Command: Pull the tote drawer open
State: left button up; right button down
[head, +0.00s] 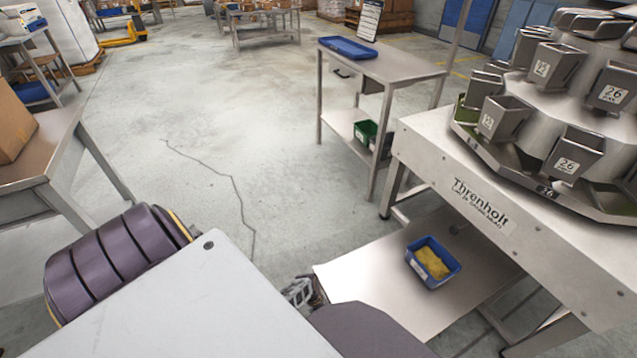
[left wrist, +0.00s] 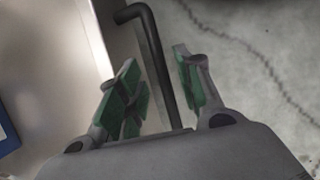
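The steel tote drawer (head: 365,283) sits low under the Threnholt weigher frame in the head view. A blue tote (head: 432,262) with yellow contents stands on it. In the left wrist view the drawer's pale steel edge (left wrist: 90,40) runs along the left, beside a black bar handle (left wrist: 158,65). My left gripper (left wrist: 155,92) is open, with green-padded fingers on both sides of the bar. The bar looks closer to the right finger; contact cannot be told. In the head view this gripper (head: 300,291) is partly hidden at the drawer's left edge. My right gripper is out of view.
The weigher frame (head: 500,215) with its hoppers stands above the drawer on the right. A steel bench (head: 395,68) with a blue tray (head: 347,47) stands behind. A table with a cardboard box (head: 12,125) is at left. The cracked concrete floor (head: 205,155) between is clear.

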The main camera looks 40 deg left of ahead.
pick_arm(q)
jog(key=v, duration=1)
dwell(0.8)
jog(key=shift+s, duration=0.15)
jog(key=shift+s, duration=0.1)
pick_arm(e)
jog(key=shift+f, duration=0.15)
